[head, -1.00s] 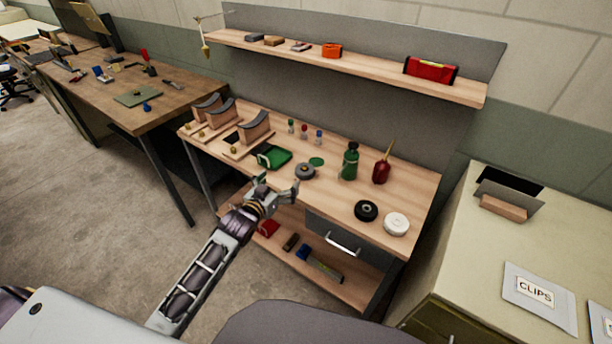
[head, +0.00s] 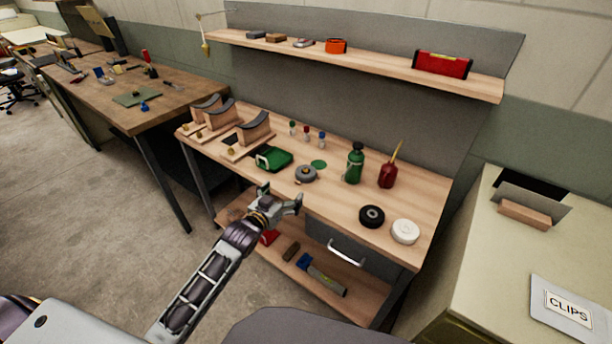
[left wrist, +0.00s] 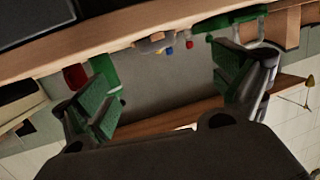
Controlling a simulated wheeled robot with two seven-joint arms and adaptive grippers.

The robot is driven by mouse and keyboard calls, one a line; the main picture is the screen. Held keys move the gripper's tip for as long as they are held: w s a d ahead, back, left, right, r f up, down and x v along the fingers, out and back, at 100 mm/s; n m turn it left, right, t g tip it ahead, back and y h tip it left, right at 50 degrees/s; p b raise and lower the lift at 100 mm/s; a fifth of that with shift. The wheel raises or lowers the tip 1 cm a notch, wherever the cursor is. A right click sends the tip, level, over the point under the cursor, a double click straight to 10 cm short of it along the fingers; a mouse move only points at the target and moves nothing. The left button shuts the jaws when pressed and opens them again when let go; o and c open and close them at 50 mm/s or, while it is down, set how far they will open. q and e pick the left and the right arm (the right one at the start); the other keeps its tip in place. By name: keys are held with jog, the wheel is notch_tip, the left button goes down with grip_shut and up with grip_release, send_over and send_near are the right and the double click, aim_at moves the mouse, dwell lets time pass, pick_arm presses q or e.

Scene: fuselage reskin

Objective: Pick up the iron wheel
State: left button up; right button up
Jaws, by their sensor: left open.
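A grey round wheel (head: 306,174), which looks like the iron wheel, lies flat on the wooden workbench (head: 405,192) near its front middle. My left gripper (head: 281,199) is open and empty at the bench's front edge, below and left of the wheel in the head view. It is apart from the wheel. In the left wrist view the open fingers (left wrist: 165,88) with green pads have nothing between them. A greyish shape (left wrist: 152,43) at the bench edge there may be the wheel; I cannot tell. My right gripper is not in view.
A green case (head: 273,158) lies left of the wheel. A green bottle (head: 354,163) and a red oil can (head: 388,175) stand to its right. A black wheel (head: 371,216) and a white wheel (head: 405,231) lie at front right. A lower shelf holds several items.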

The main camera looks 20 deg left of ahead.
aim_at(300, 177)
pick_arm(q)
jog(key=shift+w, duration=0.15)
jog(key=x, duration=0.4)
jog(key=shift+w+b, duration=0.3)
jog(key=shift+w, duration=0.1)
jog(key=shift+x, duration=1.05)
jog(key=shift+w+d+f, duration=0.2)
jog(key=shift+w, duration=0.45)
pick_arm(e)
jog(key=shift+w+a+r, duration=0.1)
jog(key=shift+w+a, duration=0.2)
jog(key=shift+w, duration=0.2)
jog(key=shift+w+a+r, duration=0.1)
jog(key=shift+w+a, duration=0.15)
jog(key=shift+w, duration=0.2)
pick_arm(q)
jog(key=shift+w, duration=0.1)
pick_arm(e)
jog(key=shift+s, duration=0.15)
